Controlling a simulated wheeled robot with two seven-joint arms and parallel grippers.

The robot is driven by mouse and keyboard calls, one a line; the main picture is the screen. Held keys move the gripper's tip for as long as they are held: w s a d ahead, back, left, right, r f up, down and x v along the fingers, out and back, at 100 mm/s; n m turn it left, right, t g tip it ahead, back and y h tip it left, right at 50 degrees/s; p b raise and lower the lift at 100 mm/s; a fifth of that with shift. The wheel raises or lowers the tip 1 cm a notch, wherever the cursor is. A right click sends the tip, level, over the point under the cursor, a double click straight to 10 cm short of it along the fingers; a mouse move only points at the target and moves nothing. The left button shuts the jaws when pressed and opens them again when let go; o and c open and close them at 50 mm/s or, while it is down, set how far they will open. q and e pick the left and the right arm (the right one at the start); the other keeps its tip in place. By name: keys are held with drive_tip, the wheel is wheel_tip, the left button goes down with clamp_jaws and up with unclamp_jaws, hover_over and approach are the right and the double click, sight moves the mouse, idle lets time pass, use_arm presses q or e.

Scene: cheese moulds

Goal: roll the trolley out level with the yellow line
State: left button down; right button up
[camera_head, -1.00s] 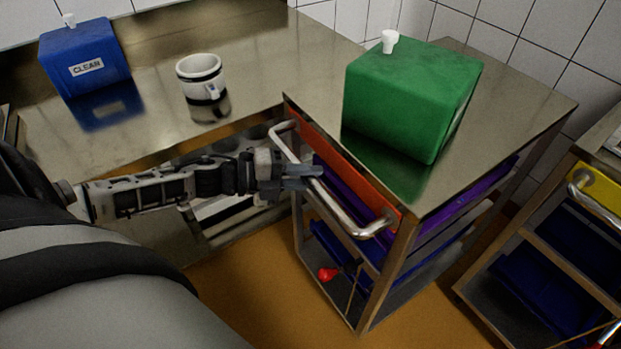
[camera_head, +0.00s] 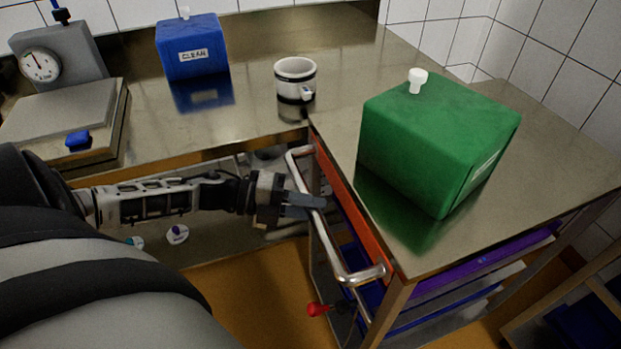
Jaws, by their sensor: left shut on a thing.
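The trolley (camera_head: 396,268) has a steel top, an orange-red end panel and a bent steel handle (camera_head: 338,262). It stands right of centre in the head view, its far left corner close to the steel counter. A green box (camera_head: 425,150) with a white knob sits on its top. My left gripper (camera_head: 312,206) is shut on the handle's bar, near its middle. My right gripper is not in view. No yellow line shows on the visible floor.
The steel counter (camera_head: 255,45) holds a blue box labelled CLEAN (camera_head: 192,50), a white mug-like pot (camera_head: 295,77) and a dial scale (camera_head: 62,110). Another rack (camera_head: 560,316) stands at lower right. Brown floor (camera_head: 250,295) is bare in front of the trolley.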

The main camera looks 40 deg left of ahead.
use_arm(q)
drive_tip(key=shift+a, duration=0.1)
drive_tip(key=c, duration=1.3)
unclamp_jaws()
drive_tip(key=shift+o, duration=0.2)
drive_tip(key=shift+s, duration=0.1)
drive_tip(key=p+v, duration=0.1)
drive_tip(key=v, duration=1.5)
drive_tip(key=shift+r, duration=0.1)
